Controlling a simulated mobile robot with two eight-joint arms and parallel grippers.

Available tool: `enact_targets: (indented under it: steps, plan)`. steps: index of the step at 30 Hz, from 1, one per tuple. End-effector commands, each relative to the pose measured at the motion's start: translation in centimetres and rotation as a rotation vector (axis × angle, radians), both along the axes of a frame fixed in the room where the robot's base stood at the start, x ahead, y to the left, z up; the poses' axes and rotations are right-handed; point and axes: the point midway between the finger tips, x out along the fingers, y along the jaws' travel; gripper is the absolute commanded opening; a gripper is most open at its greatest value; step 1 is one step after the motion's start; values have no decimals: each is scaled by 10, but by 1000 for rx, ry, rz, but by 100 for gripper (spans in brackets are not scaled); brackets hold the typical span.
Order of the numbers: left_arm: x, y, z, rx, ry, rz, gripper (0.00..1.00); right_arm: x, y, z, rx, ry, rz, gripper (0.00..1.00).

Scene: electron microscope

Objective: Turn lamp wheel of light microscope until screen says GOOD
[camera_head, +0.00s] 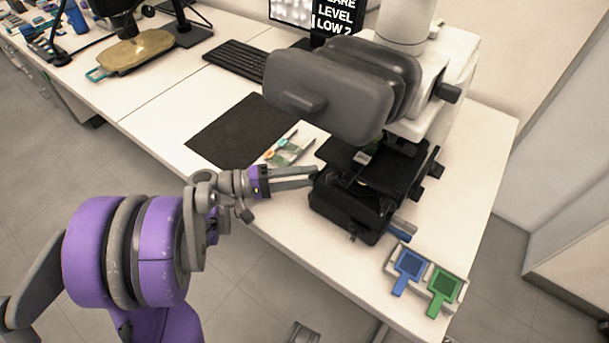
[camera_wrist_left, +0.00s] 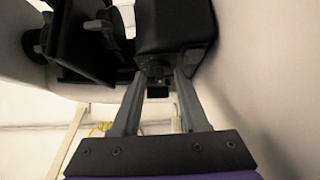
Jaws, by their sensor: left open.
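The light microscope (camera_head: 350,207) stands at the table's front edge, its black base toward me and a grey rounded part above. My left gripper (camera_head: 316,175) is open, its fingers reaching the left side of that base. In the left wrist view, the open fingers (camera_wrist_left: 158,80) point at a small dark knob (camera_wrist_left: 157,90), apparently the lamp wheel, lying between their tips. I cannot tell whether either finger touches it. In the head view the wheel is hidden or too small to make out. The screen (camera_head: 334,20) reads "LEVEL" and "LOW 2"; its top line is partly cut off.
A blue (camera_head: 409,266) and a green tool (camera_head: 443,287) lie in a light holder right of the microscope. A black mat (camera_head: 236,130), slides (camera_head: 289,152) and a keyboard (camera_head: 238,60) lie to the left. Open floor lies before the table.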

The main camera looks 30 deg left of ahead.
Motion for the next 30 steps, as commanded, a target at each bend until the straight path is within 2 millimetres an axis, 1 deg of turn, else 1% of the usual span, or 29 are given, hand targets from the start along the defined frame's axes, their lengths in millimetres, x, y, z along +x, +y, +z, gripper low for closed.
enact_targets:
  steps: [4, 5, 9, 12, 17, 19, 23, 27, 30]
  plan:
    - [0, 0, 0, 0, 0, 0, 44, 0, 0, 0, 0, 0, 0, 0]
    - [0, 0, 0, 0, 0, 0, 42, 0, 0, 0, 0, 0, 0, 0]
    - [0, 0, 0, 0, 0, 0, 17, 0, 0, 0, 0, 0, 0, 0]
    - [0, 0, 0, 0, 0, -1, 0, 0, 0, 0, 0, 0, 0, 0]
    - [0, 0, 0, 0, 1, -1, 0, 0, 0, 1, 0, 0, 0, 0]
    - [0, 0, 2, 2, 18, -1, 0, -1, 0, 5, 0, -2, 0, 0]
    - [-1, 0, 9, 12, 117, -2, 0, -2, 0, 27, 0, -9, 0, 0]
    - [0, -1, 12, 24, 272, -3, 0, -4, 0, 51, 0, -18, 0, 0]
    - [1, -1, 12, 31, 366, -3, 0, -4, 0, 62, 0, -22, 0, 0]
